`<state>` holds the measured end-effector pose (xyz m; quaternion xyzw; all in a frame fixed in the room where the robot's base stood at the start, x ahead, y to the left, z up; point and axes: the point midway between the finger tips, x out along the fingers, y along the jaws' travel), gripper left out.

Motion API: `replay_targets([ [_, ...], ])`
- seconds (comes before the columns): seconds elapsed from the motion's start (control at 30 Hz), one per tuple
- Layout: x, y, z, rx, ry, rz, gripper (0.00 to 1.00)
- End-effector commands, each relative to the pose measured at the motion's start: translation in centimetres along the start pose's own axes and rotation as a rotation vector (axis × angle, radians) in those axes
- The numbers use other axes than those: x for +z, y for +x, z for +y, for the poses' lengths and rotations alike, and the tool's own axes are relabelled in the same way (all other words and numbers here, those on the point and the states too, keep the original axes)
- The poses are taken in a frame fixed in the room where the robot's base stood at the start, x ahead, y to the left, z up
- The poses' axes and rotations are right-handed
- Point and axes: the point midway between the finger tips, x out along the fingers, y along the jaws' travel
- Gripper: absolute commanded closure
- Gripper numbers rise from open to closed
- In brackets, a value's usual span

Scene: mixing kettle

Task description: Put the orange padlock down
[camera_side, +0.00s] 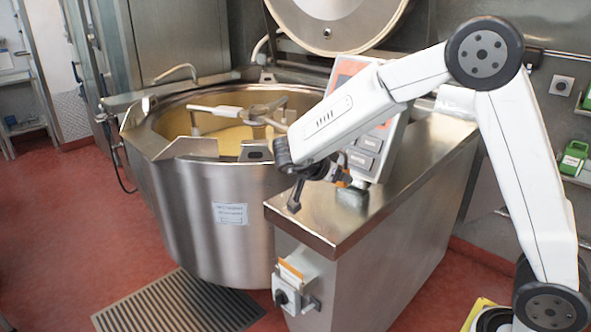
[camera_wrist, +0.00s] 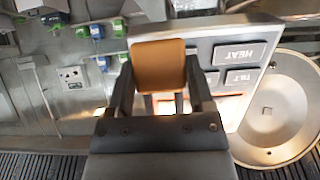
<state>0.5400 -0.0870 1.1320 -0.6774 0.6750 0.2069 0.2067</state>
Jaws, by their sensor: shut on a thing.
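The orange padlock (camera_wrist: 158,65) is held between the two fingers of my gripper (camera_wrist: 160,85) in the wrist view. Its orange body faces the camera and hides what lies behind it. In the side view, my gripper (camera_side: 328,174) is above the steel console top, in front of the control panel. A small bit of the orange padlock (camera_side: 343,181) shows at its tip. I cannot tell whether the padlock touches the console.
The steel console top (camera_side: 400,175) has bare room to the right. The control panel (camera_side: 368,140) stands close behind my gripper; it also shows in the wrist view (camera_wrist: 228,55). The open kettle (camera_side: 205,190) is to the left. A switch box (camera_side: 287,290) is on the console's front.

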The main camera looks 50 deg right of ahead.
Motion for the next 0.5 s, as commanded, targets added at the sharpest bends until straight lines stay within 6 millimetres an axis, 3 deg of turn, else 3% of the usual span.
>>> replay_targets([
  [0.5, 3.6, 3.4, -4.8, 0.001, 0.000, 0.000, 0.93],
])
